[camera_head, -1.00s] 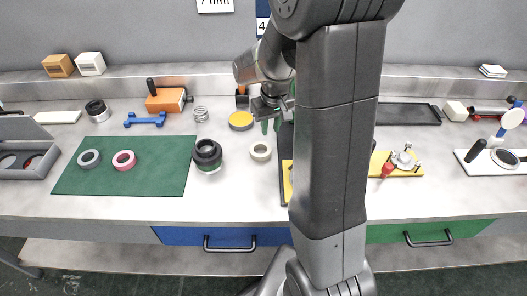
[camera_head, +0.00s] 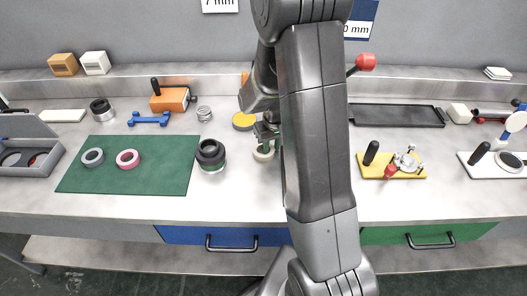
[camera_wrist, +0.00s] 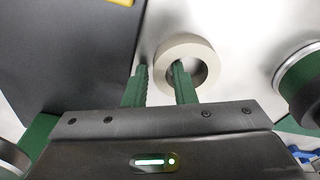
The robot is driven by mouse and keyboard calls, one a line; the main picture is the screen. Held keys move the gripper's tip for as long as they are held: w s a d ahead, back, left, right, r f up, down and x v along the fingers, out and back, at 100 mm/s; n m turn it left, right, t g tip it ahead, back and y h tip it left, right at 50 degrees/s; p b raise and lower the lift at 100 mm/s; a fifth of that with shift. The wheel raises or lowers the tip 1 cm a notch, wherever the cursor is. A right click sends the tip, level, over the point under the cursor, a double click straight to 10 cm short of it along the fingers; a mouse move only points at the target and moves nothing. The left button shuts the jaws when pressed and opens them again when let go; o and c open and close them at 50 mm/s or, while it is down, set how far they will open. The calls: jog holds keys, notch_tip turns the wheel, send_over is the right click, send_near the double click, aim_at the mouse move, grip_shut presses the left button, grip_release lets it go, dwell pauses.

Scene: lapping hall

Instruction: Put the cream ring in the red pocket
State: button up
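The cream ring (camera_head: 263,156) lies flat on the bench, partly hidden by my gripper (camera_head: 265,143) in the head view. In the wrist view the cream ring (camera_wrist: 203,47) is at top centre. My gripper (camera_wrist: 160,69) is open, its two green fingers apart. The right finger reaches over or into the ring's hole and the left finger is outside, so the ring's wall lies between them. Contact cannot be told.
A black ring stack (camera_head: 210,153) stands close left of the cream ring. A dark surface (camera_wrist: 60,50) lies left of the fingers. A yellow fixture (camera_head: 405,172) is farther right.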

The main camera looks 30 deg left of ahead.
grip_shut()
jog(key=shift+r, duration=0.15)
